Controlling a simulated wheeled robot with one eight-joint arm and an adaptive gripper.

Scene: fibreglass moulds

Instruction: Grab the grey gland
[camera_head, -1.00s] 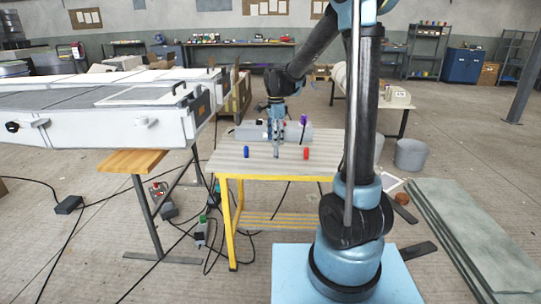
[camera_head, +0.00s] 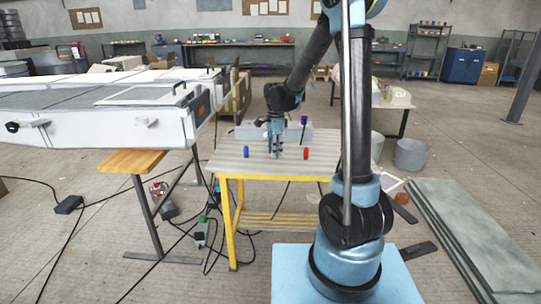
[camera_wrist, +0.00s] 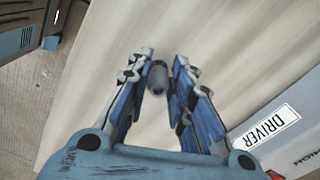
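The grey gland (camera_wrist: 157,77) is a small grey cylinder above the striped wooden tabletop (camera_wrist: 125,40) in the wrist view. It is between the two fingers of my gripper (camera_wrist: 158,80), with a visible gap on each side. My gripper is open and not closed on it. In the head view my gripper (camera_head: 276,153) points down at the middle of the table (camera_head: 227,165), with its fingertips near the top. There the gland is mostly hidden by the fingers.
A blue gland (camera_head: 246,152) stands left of my gripper and a red one (camera_head: 306,153) right of it. A white conveyor-like bench (camera_head: 90,125) stands left.

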